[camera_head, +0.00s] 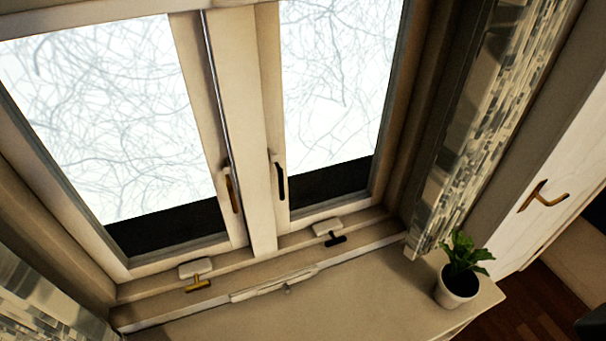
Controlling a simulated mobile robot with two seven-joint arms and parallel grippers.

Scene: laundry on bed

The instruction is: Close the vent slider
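A long, pale vent strip (273,284) lies along the window sill, below the window's middle post. A small grey knob (288,290) sticks out from its front edge, right of the strip's middle. I take this to be the vent slider; whether it is open or closed is too small to tell. Neither of my grippers is in view, and nothing touches the strip.
The two-pane window has a brass handle (232,194) and a black handle (280,182). Brass (197,284) and black (335,240) latches sit on the lower frame. A potted plant (459,277) stands on the sill's right end. Patterned curtains (480,130) hang at both sides.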

